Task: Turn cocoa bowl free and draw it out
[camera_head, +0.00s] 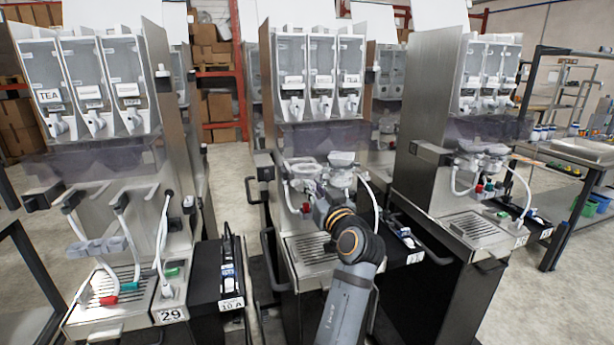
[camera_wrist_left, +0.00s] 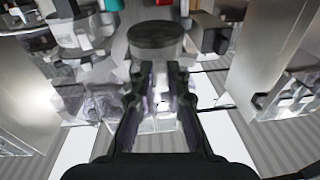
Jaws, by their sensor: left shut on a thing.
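The middle dispenser machine (camera_head: 318,100) has clear mixing bowls under its canisters: a left bowl (camera_head: 303,166) and a right bowl (camera_head: 342,160). I cannot read which one is the cocoa bowl. My left gripper (camera_head: 322,192) reaches up among these bowls, its fingertips partly hidden by hoses and fittings. In the left wrist view, the left gripper (camera_wrist_left: 161,95) is shut on a clear bowl part, with a dark round piece (camera_wrist_left: 155,36) just beyond the fingers. The bowl's outline is hard to make out there. My right gripper is not in view.
White hoses (camera_head: 289,190) hang beside the bowls above the drip tray (camera_head: 312,248). A left machine (camera_head: 95,90) labelled TEA and a right machine (camera_head: 430,120) flank the middle one. Black boxes (camera_head: 218,272) stand between them. A steel bench (camera_head: 585,150) is at far right.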

